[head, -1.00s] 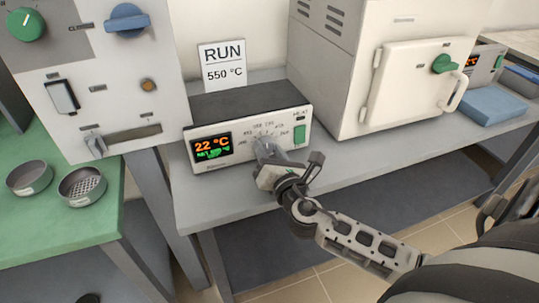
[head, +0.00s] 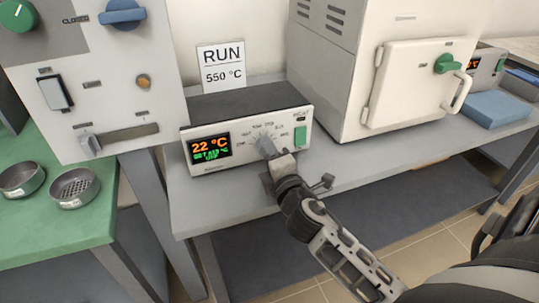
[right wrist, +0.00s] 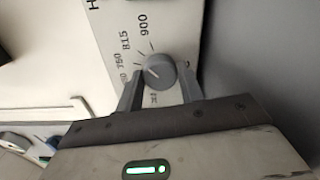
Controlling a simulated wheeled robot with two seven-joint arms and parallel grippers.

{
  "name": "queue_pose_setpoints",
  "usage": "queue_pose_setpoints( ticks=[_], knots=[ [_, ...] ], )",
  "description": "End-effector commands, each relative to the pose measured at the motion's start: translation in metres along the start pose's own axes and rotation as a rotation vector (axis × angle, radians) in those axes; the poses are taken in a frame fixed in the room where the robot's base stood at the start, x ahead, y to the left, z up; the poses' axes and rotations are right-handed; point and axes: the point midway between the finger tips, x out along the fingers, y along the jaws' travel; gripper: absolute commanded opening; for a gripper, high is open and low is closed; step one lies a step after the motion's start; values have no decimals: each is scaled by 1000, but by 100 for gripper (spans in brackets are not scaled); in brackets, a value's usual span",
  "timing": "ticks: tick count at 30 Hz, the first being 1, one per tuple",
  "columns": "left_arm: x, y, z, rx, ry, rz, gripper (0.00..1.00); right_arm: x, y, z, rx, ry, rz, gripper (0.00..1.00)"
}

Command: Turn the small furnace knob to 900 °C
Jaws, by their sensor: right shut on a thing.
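The small grey knob (head: 265,146) is on the front of the low control box (head: 205,172), inside a ring of printed marks. The box display (head: 209,147) reads 22 °C in orange, with a small green set line too blurred to read surely. My right gripper (head: 271,153) is shut on the knob and partly hides it. In the right wrist view, its two fingers flank the knob (right wrist: 160,73). The marks 750, 815 and 900 show there; the pale pointer line leans up and left, roughly toward 750 or 815. My left gripper is out of view.
A sign (head: 222,67) reading RUN 550 °C stands behind the box. A green switch (head: 300,136) is right of the knob. A large white furnace (head: 350,70) stands to the right and a panel cabinet (head: 110,85) to the left. The bench front (head: 350,165) is clear.

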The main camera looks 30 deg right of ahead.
Motion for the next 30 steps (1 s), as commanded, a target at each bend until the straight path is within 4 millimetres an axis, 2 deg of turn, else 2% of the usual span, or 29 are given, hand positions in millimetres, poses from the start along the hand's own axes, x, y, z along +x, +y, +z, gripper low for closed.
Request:
queue_pose_setpoints(
  ticks=[6,15,30],
  knots=[
    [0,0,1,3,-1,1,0,0,-1,0,173,-1,-2,15],
    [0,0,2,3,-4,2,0,0,-1,0,320,0,-2,15],
    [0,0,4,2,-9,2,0,0,-1,0,369,-1,-2,15]
  ],
)
